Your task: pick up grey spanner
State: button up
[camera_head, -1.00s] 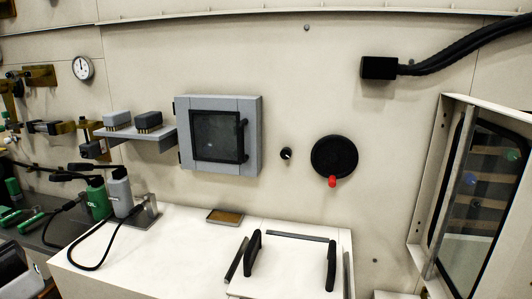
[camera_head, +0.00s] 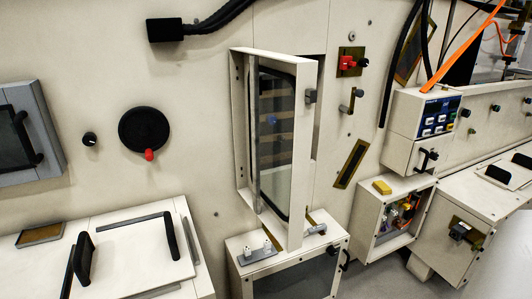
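I cannot make out a grey spanner for certain in the head view. A small grey piece (camera_head: 316,229) lies on top of the low white cabinet (camera_head: 300,262), at the foot of the open glazed door; it is too small to tell what it is. My gripper is not in view.
The glazed door (camera_head: 276,145) stands out from the wall. A white bench (camera_head: 190,270) with a black-handled lid (camera_head: 130,245) is at the lower left. Grey floor (camera_head: 385,276) shows below.

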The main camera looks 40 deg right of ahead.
aim_at(321, 227)
jog(key=i+l+z, duration=0.1)
jog(key=l+z, duration=0.2)
jog(key=i+l+z, duration=0.1)
jog(key=l+z, duration=0.25)
jog(key=i+l+z, duration=0.15)
jog(key=l+z, duration=0.15)
